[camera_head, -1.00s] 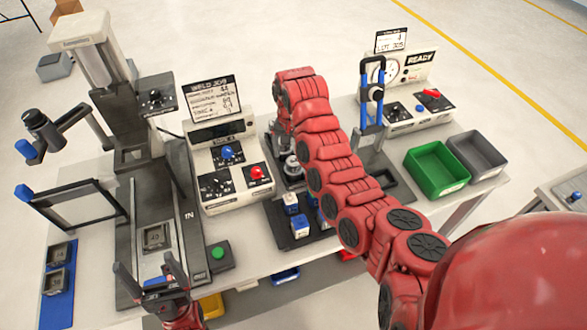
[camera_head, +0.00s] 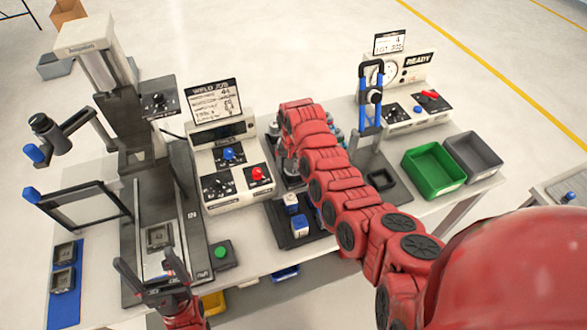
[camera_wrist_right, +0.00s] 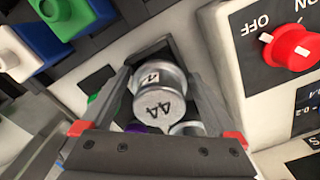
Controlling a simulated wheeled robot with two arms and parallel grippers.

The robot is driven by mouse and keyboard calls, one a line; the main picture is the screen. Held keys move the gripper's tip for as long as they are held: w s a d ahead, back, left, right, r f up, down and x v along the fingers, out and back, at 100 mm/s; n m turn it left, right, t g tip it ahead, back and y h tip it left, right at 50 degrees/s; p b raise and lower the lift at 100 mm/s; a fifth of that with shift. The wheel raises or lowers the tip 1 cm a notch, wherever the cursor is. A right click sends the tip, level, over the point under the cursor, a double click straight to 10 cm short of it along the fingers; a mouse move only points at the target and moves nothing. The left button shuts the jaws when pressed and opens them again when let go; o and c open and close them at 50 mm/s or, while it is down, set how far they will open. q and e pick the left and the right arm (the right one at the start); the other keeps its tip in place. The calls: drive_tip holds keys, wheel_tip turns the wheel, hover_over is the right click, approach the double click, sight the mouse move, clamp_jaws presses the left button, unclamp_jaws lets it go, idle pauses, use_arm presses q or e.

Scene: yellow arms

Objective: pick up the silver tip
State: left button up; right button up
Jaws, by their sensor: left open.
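The silver tip (camera_wrist_right: 160,103), a round metal piece with "44" on its end face, is in the middle of the right wrist view. My right gripper (camera_wrist_right: 154,72) has its two dark fingers on either side of it, apparently with gaps between; I cannot see clear contact. In the head view the right gripper and this tip are hidden behind my red right arm. My left gripper (camera_head: 147,263) is open and empty, over the front end of the dark fixture at the left.
The control box with red knob (camera_wrist_right: 291,48) is close beside the right gripper. Blue-capped white blocks (camera_head: 299,226) sit on a dark tray. Other round pieces (camera_wrist_right: 187,129) are partly hidden beside the silver tip. Green (camera_head: 433,168) and grey (camera_head: 474,158) bins stand at right.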

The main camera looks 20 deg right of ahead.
clamp_jaws()
drive_tip(key=shift+r, duration=0.15)
idle(0.4)
